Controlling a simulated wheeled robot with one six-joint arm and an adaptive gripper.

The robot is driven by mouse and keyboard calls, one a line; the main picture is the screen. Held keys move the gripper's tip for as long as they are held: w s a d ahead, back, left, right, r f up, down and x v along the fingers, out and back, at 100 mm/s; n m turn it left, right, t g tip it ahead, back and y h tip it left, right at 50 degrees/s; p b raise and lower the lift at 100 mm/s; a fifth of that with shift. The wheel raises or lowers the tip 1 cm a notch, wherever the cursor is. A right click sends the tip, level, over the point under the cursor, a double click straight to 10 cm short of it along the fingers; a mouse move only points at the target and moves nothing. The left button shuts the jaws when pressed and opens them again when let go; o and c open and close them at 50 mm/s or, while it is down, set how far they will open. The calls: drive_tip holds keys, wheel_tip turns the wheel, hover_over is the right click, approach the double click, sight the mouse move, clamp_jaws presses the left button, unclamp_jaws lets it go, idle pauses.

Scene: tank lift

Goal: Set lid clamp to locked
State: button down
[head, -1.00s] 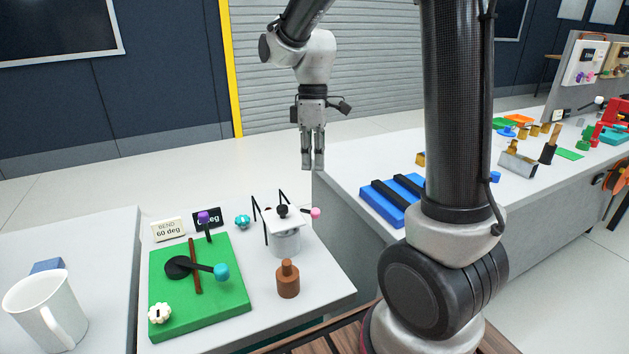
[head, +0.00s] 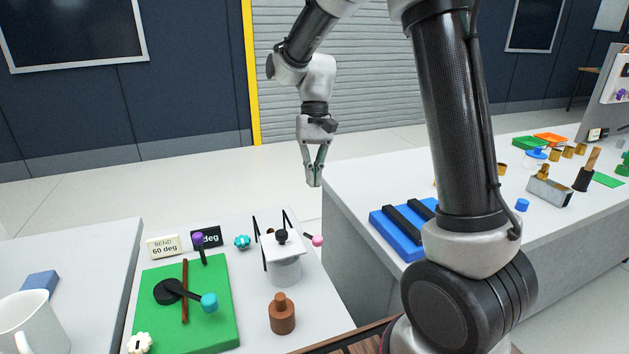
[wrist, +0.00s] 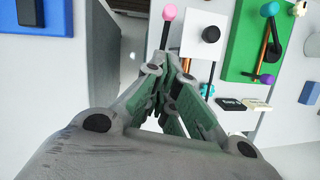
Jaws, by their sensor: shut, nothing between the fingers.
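The lidded tank (head: 285,262) is a small pale cylinder with a white square lid (head: 283,243), a black knob on top and thin black rods at its sides. A short lever with a pink ball (head: 317,241) sticks out to its right, likely the clamp handle; I cannot tell its setting. In the wrist view the pink ball (wrist: 170,12) and the white lid (wrist: 205,35) with its black knob show at the top. My gripper (head: 314,184) is shut and empty, pointing down, above and behind the tank, apart from it. It also shows in the wrist view (wrist: 182,75).
A green board (head: 215,325) with a cyan-tipped lever stands left of the tank, with label blocks (head: 165,246) behind it. A brown bottle-shaped piece (head: 282,315) stands in front. A white mug (head: 30,325) is far left. A blue block (head: 395,235) lies on the right table.

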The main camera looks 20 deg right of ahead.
approach(311, 237)
wheel_tip(311, 237, down, 4)
drive_tip(key=w, duration=0.2)
drive_tip(key=shift+s+f, duration=0.25)
drive_tip(key=shift+s, duration=0.4)
drive_tip(key=shift+s+f, duration=0.25)
drive_tip(key=shift+s, duration=0.35)
drive_tip(key=shift+s+f, duration=0.25)
drive_tip(key=shift+s, duration=0.4)
drive_tip(key=shift+s, duration=0.1)
drive_tip(key=shift+s+f, duration=0.85)
drive_tip(key=shift+s, duration=0.05)
